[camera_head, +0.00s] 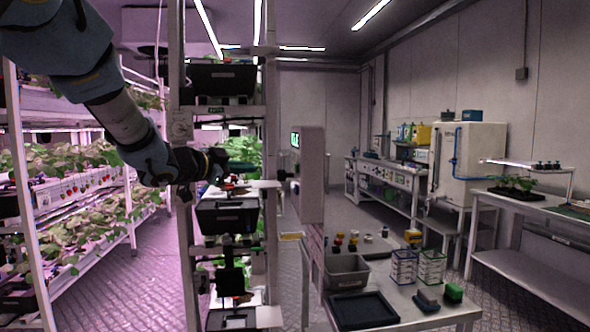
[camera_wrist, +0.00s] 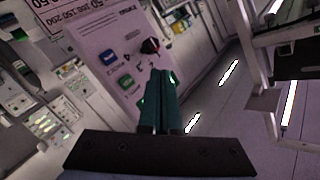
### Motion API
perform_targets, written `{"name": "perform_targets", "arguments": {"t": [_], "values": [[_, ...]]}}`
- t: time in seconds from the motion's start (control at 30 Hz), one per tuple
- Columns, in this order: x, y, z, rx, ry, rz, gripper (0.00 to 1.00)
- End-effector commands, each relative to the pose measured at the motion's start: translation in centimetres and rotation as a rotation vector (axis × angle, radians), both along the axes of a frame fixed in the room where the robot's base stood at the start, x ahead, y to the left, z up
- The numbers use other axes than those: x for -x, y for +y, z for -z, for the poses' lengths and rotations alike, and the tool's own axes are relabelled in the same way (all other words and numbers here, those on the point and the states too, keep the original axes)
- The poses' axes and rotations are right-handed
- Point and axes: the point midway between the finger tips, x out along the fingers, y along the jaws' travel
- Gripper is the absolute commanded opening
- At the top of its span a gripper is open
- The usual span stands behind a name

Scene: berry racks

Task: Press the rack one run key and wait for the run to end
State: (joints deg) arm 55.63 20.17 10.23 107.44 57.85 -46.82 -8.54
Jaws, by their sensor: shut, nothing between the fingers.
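My gripper (camera_head: 216,165) reaches in from the upper left, in front of the rack in the middle. In the wrist view its two teal fingers (camera_wrist: 168,73) are together with nothing between them. They point at a pale control panel (camera_wrist: 100,45). The panel carries a blue key (camera_wrist: 106,58), a green key (camera_wrist: 126,81) and a dark knob (camera_wrist: 150,46). Small green glints show beside the fingers. The labels are too small to read, so I cannot tell which key is the run key. Contact with the panel cannot be made out, and the fingers hide part of it.
A tall rack post (camera_head: 272,120) and black bins (camera_head: 228,216) stand close to my gripper. A grey upright box (camera_head: 311,175) is right of them. Planted shelves (camera_head: 70,180) line the left. A white table (camera_head: 425,308) stands front right; bare floor (camera_head: 140,270) lies left.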

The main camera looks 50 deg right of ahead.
Motion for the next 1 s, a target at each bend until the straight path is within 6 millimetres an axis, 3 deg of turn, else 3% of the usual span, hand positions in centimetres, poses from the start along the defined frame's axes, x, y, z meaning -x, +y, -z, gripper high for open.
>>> {"name": "perform_targets", "arguments": {"t": [0.6, 1.0], "values": [[4.7, -5.8, 0.1, 0.0, 0.0, 0.001, 0.0], [5.2, -6.4, 0.0, 0.0, 0.0, 0.0, 0.0]]}}
